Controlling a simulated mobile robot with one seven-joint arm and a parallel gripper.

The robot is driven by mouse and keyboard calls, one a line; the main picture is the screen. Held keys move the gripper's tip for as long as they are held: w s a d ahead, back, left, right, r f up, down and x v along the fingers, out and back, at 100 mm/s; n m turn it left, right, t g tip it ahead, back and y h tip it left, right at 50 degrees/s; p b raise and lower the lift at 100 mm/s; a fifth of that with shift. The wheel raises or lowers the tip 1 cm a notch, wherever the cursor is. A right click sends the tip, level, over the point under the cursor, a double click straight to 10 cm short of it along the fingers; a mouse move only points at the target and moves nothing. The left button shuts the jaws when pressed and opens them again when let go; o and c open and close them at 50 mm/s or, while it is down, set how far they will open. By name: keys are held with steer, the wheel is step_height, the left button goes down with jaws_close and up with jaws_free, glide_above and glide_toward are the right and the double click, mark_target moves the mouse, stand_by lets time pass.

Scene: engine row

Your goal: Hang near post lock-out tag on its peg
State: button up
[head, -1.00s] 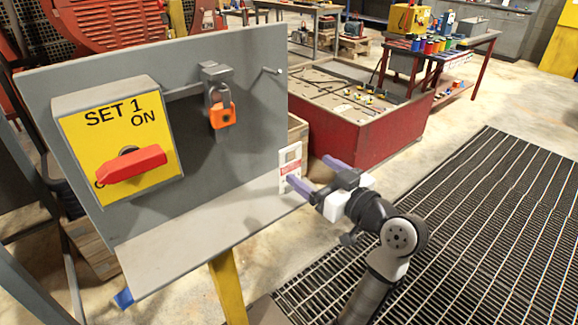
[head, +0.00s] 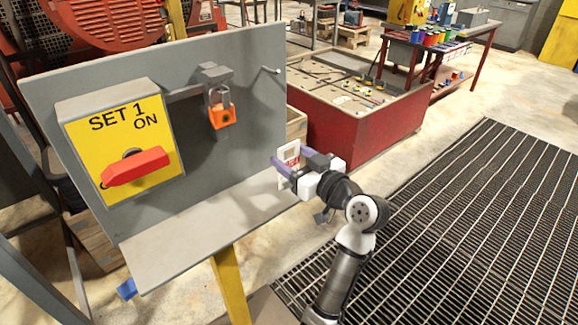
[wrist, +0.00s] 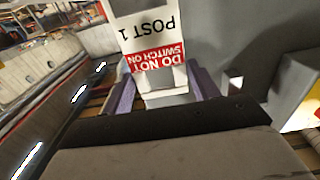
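The tag (head: 290,153) is a white card with a red band, at the right end of the grey shelf (head: 205,232). In the wrist view the tag (wrist: 155,40) reads "POST 1" and "DO NOT SWITCH ON", upside down. My gripper (head: 287,155) has its purple fingers on either side of the tag's lower part. The fingers are apart with the tag between them; I cannot tell whether they press on it. The peg (head: 270,70) is a short bare metal pin at the panel's upper right, above the tag. The tag's base is partly hidden by my gripper.
The grey panel (head: 240,130) carries a yellow switch box (head: 105,125) with a red handle (head: 135,167), and an orange padlock (head: 221,116) on a hasp left of the peg. A red bin (head: 365,130) stands behind. Floor grating lies at right.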

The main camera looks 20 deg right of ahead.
steer(key=c, duration=0.5)
steer(key=shift+r, duration=0.1)
step_height(320, 180, up, 20)
steer(key=shift+f+b, duration=0.1)
steer(key=shift+b, duration=0.9)
